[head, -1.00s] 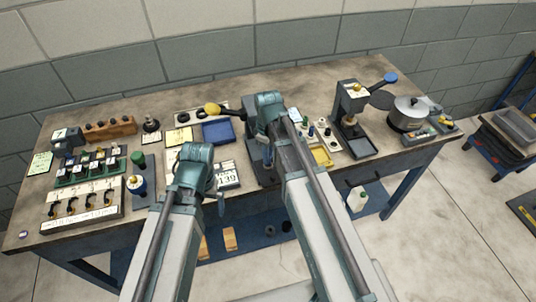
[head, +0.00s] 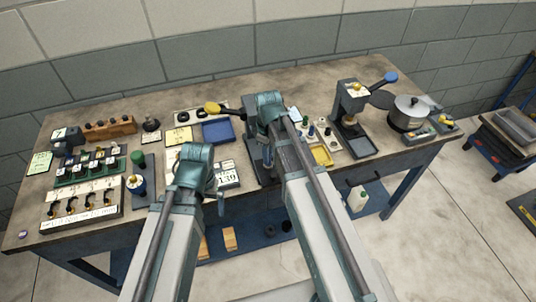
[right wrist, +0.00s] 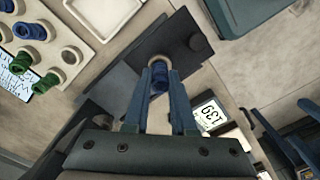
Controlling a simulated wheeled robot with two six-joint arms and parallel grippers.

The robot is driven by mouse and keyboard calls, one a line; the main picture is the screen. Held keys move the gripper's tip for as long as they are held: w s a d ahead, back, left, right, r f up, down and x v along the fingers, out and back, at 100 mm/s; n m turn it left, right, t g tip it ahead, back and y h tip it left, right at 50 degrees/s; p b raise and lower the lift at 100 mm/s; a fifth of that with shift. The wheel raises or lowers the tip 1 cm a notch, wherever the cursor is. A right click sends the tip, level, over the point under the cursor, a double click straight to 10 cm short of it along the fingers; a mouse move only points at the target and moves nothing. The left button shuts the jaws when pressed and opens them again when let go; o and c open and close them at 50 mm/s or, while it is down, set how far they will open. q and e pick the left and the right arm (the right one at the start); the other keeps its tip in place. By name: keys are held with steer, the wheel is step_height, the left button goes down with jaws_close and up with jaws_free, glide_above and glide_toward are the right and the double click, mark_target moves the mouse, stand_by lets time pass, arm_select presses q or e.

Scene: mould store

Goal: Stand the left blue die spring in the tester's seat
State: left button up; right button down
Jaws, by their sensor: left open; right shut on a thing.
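My right gripper (right wrist: 160,88) is shut on a blue die spring (right wrist: 159,80), with its coils showing between the fingertips. A pale ring shows at the spring's far end; I cannot tell whether it is the seat or touches the spring. The tester's dark plate (right wrist: 118,75) lies around and below the fingers. Its readout (right wrist: 210,117) shows 139, and it also shows in the head view (head: 228,175). In the head view my right gripper (head: 267,158) is over the tester, partly hidden by my arm. My left gripper (head: 221,204) is open and empty near the bench's front edge.
A pale spring holder (right wrist: 65,35) carries other blue and green springs and empty sockets. A blue tray (head: 217,132) lies behind the left arm. A lever press (head: 352,115) and a metal pot (head: 409,112) stand to the right.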

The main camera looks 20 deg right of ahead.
steer(key=shift+f+b, duration=0.75)
steer(key=shift+f, duration=0.05)
stand_by(0.5)
steer(key=shift+c, duration=1.3)
jaws_free()
steer(key=shift+r, duration=0.15)
steer(key=shift+r+p, duration=3.65)
steer(key=shift+p, duration=0.15)
steer(key=shift+f, duration=0.15)
step_height(320, 180, down, 6)
steer(key=b, duration=0.6)
